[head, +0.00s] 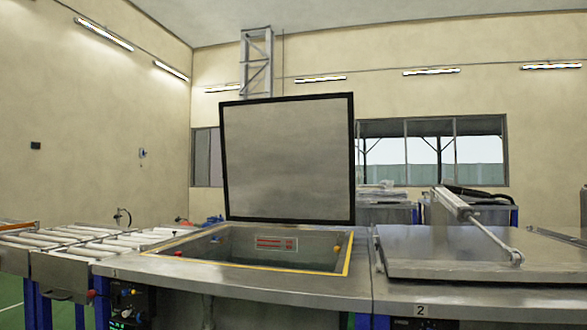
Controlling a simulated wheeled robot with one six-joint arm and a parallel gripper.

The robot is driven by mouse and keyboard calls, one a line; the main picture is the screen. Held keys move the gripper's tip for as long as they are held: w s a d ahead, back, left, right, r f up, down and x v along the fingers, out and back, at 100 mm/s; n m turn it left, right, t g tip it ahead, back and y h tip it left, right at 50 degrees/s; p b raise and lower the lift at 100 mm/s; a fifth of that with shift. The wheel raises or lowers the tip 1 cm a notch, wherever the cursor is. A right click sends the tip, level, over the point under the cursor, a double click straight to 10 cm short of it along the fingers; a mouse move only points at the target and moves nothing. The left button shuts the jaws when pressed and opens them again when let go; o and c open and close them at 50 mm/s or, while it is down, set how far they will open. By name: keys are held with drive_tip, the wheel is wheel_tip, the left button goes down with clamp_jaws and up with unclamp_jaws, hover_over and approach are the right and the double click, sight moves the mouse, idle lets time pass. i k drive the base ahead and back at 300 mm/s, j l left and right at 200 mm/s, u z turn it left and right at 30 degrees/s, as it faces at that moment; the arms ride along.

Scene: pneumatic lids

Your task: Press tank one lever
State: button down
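Tank one (200,280) stands at centre-left in the head view, with a yellow-edged opening in its steel top. Its lid (287,155), a grey panel with a black frame, stands upright at the back of the opening. A dark control panel (133,303) with small coloured fittings sits on the front face below the tank's left end. These fittings are too small to tell which one is the lever. My gripper is not in view.
Tank two (420,311), marked 2, adjoins on the right with its lid (450,262) down and a pneumatic cylinder (455,205) slanting above it. A roller conveyor (85,243) runs at the left. Green floor shows at the lower left.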

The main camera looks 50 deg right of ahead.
sight(92, 294)
drive_tip(key=j+z, duration=0.1)
drive_tip(key=z, duration=0.4)
drive_tip(key=i+j+z, duration=0.1)
drive_tip(key=z, duration=0.35)
drive_tip(key=j+z, duration=0.2)
drive_tip(key=z, duration=0.3)
drive_tip(key=i+j+z, duration=0.1)
drive_tip(key=i+j, duration=0.25)
drive_tip(key=i+u, duration=0.1)
drive_tip(key=u, duration=1.15)
